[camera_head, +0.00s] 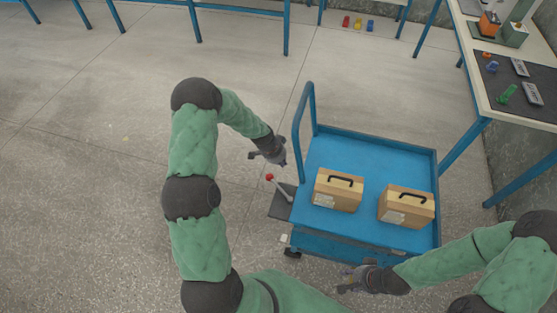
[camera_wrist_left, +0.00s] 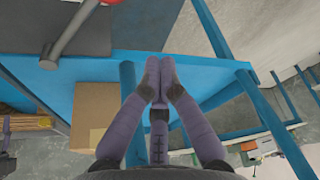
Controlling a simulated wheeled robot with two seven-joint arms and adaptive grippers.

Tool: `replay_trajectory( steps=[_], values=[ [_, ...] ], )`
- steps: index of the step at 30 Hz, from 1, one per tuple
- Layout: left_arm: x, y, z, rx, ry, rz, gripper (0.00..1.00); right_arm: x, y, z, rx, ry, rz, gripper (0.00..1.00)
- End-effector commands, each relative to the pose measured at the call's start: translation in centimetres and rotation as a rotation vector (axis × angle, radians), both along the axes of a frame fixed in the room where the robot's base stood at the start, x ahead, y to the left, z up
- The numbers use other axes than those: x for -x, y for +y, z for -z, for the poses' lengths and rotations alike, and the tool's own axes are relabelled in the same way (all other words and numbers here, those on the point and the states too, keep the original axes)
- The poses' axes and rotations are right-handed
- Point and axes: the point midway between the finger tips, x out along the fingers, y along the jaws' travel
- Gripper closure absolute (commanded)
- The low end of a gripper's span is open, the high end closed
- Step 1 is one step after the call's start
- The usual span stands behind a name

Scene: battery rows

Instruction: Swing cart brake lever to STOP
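The brake lever (camera_head: 282,188) is a short grey rod with a red knob (camera_head: 270,177), on a dark plate (camera_head: 281,206) at the left side of the blue cart (camera_head: 330,145). The rod leans up and left. My left gripper (camera_head: 265,156) is just beyond the knob, beside the cart's handle, apart from the lever. In the left wrist view its fingertips (camera_wrist_left: 158,68) meet with nothing seen between them; the lever (camera_wrist_left: 72,35) and part of its knob (camera_wrist_left: 112,2) show at top left. My right gripper (camera_head: 346,280) is by the cart's near edge, small and unclear. No STOP marking is readable.
Two tan cases (camera_head: 338,190) (camera_head: 406,207) with dark handles sit on the cart. The cart's upright blue handle (camera_head: 298,128) stands close to my left gripper. A workbench (camera_head: 510,108) with tools is at right. Floor left of the cart is clear.

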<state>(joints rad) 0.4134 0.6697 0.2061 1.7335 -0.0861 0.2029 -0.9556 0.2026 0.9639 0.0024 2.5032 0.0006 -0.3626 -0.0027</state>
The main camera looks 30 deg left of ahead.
Motion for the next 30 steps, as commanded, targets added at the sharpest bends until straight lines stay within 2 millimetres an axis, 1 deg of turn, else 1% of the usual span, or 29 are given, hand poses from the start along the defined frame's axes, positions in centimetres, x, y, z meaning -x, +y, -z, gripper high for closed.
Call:
replay_trajectory(
  steps=[1,5,9,15,20,30],
  values=[
    [-0.3,-0.2,1.3,0.000,0.001,0.002,1.00,0.0,0.0,0.5,0.000,0.000,0.000,0.60],
    [-1.0,-0.7,3.4,0.001,0.001,0.000,1.00,0.0,0.0,1.2,0.000,0.000,0.000,0.60],
    [0.8,0.5,3.6,-0.001,0.000,-0.004,1.00,0.0,0.0,1.9,0.000,0.000,0.000,0.60],
    [2.1,1.4,3.8,-0.001,-0.001,-0.002,1.00,0.0,0.0,2.4,0.000,0.000,0.000,0.60],
    [2.4,1.5,3.8,-0.002,-0.001,-0.001,1.00,0.0,0.0,2.5,0.000,0.000,0.000,0.60],
    [2.4,1.5,3.8,-0.001,-0.001,0.000,1.00,0.0,0.0,2.5,0.000,0.000,0.000,0.60]
  ],
)
